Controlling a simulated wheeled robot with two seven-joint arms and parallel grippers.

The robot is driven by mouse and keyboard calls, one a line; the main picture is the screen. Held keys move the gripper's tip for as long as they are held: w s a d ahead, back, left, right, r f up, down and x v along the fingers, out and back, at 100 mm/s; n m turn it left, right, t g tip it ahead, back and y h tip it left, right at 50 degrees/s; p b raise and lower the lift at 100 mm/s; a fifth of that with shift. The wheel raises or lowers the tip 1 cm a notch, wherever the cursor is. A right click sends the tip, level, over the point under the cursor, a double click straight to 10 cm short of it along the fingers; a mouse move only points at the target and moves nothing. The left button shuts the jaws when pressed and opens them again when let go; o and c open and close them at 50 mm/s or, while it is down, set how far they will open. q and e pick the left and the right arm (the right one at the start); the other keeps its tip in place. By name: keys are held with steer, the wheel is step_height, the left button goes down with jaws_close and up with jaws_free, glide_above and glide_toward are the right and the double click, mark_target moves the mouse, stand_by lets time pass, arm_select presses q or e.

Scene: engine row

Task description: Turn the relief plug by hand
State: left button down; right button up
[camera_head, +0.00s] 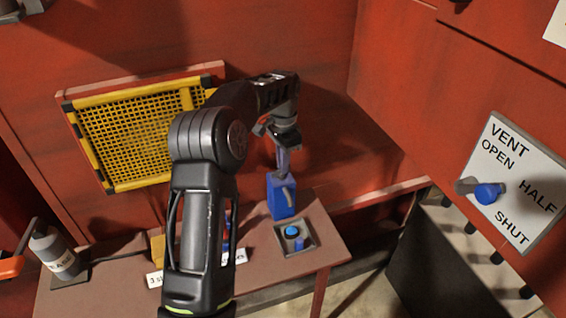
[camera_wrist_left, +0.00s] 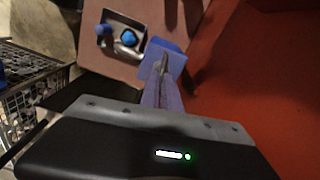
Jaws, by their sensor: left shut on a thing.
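A blue round plug (camera_head: 292,231) sits in a square grey-rimmed recess (camera_head: 309,248) on the table; it also shows in the left wrist view (camera_wrist_left: 128,37). A smaller blue piece lies beside it. A blue jug (camera_head: 279,207) stands just behind the recess, with a grey handle-like part on its side. My left gripper (camera_head: 283,168) points down onto the top of the jug and is shut on it; the jug also shows at the fingertips in the left wrist view (camera_wrist_left: 177,62). The exact contact is hard to see. My right gripper is not in view.
A vent plate (camera_head: 519,180) with a blue-knobbed lever (camera_head: 487,194) is on the right wall. A yellow grille (camera_head: 130,135) is on the back wall. A grey bottle (camera_head: 55,250) stands at the left. My left arm hides the table's middle. The table's right front is clear.

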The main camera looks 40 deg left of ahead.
arm_select(q)
steer(key=shift+a+r+m, duration=0.15)
steer(key=shift+r+m, duration=0.15)
steer(key=shift+m, duration=0.7)
steer(key=c, duration=1.6)
jaws_free()
steer(key=shift+s, duration=0.1)
steer(key=shift+f, duration=0.15)
